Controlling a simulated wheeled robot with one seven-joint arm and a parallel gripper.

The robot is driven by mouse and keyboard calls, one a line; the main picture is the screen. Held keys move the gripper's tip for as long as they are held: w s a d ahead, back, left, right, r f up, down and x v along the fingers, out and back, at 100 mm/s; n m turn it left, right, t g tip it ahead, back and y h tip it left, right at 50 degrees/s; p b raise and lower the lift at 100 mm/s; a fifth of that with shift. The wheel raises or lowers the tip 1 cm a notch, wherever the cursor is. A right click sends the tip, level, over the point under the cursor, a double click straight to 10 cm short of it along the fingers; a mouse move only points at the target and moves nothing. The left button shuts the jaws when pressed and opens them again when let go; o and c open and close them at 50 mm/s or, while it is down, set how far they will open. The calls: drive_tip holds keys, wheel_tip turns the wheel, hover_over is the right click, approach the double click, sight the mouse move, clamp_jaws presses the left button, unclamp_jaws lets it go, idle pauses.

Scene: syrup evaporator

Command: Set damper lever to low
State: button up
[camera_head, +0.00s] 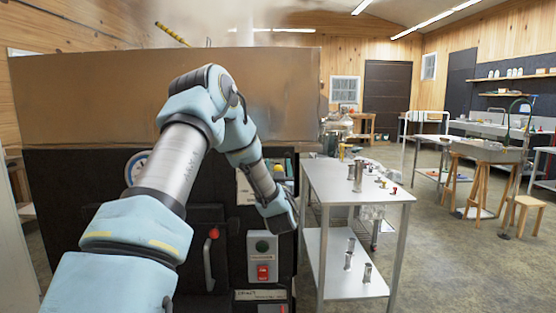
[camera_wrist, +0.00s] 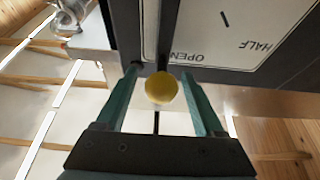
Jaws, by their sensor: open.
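The damper lever's round yellow knob (camera_wrist: 161,88) shows in the wrist view, in the gap between the two teal fingers of my gripper (camera_wrist: 160,70). My gripper is open, with a finger to each side of the knob; whether either touches it I cannot tell. Behind it, a white plate (camera_wrist: 235,35) appears upside down, with the words HALF and OPEN readable. The knob appears near the OPEN word. No LOW mark is readable. In the head view my arm reaches down in front of the dark evaporator front (camera_head: 80,200), and the fingertips are not clearly visible.
A switch box (camera_head: 263,258) with a green and a red button sits below my wrist. A red-tipped door handle (camera_head: 212,240) is left of it. A metal table (camera_head: 345,190) with cups stands close on the right.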

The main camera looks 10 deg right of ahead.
drive_tip(key=shift+w+r, duration=0.2)
drive_tip(key=shift+w, duration=0.4)
clamp_jaws()
idle(1.1)
